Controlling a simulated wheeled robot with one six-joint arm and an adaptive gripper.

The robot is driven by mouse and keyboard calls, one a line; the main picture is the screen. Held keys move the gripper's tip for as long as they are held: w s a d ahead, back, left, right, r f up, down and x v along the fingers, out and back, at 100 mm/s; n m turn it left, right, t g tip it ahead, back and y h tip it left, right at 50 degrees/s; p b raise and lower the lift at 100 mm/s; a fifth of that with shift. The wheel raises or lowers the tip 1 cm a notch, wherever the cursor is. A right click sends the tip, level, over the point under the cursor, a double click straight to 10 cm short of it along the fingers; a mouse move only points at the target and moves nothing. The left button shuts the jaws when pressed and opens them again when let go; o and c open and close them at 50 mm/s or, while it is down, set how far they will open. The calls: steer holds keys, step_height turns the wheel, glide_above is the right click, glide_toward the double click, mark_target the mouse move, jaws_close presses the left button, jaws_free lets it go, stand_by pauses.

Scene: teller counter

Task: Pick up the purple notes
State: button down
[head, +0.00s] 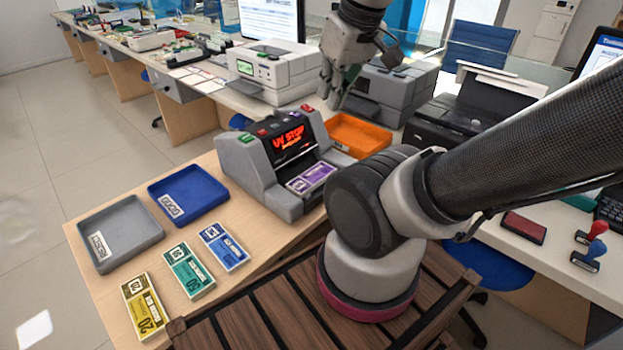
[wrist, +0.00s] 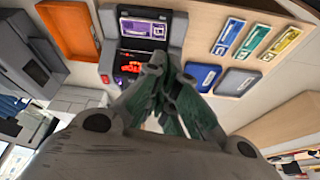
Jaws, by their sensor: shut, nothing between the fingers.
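The purple notes (head: 311,177) lie flat in the front tray of the grey counting machine (head: 246,165). They also show in the wrist view (wrist: 143,28), near the top, in the machine's dark slot. My gripper (head: 334,104) is raised above and behind the machine, near the printers. In the wrist view my gripper (wrist: 165,62) has its fingers together and empty, with the tips over the machine's edge, apart from the notes. The machine's red lit display (head: 288,138) is above the notes.
Yellow (head: 144,306), green (head: 188,271) and blue notes (head: 223,247) lie on the wooden counter. A grey tray (head: 153,251), a blue tray (head: 217,206) and an orange tray (head: 384,131) stand around the machine. A white printer (head: 308,68) is behind.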

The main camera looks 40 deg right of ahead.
steer(key=c, duration=1.9)
jaws_free()
steer(key=o, duration=0.3)
steer(key=shift+d+f, duration=0.2)
steer(key=shift+f, duration=0.15)
steer(key=o, duration=0.8)
step_height(320, 180, down, 6)
steer(key=w+d+m+g, duration=0.1)
steer(key=w+g, duration=0.1)
steer(key=g, duration=0.1)
steer(key=shift+d+r, duration=0.25)
steer(key=shift+d, duration=0.1)
steer(key=m+g+y, duration=0.1)
steer(key=m+g, duration=0.1)
steer(key=m, duration=1.1)
glide_above(312, 176)
steer(key=f, duration=1.6)
steer(key=shift+s+d, duration=0.1)
steer(key=shift+d, duration=0.2)
steer(key=shift+w+d+f+m+t, duration=0.1)
steer(key=shift+w+m+t, duration=0.2)
steer(key=shift+m, duration=0.5)
steer(key=f, duration=0.7)
steer(key=shift+s+a+f, duration=0.25)
steer(key=shift+a, duration=0.15)
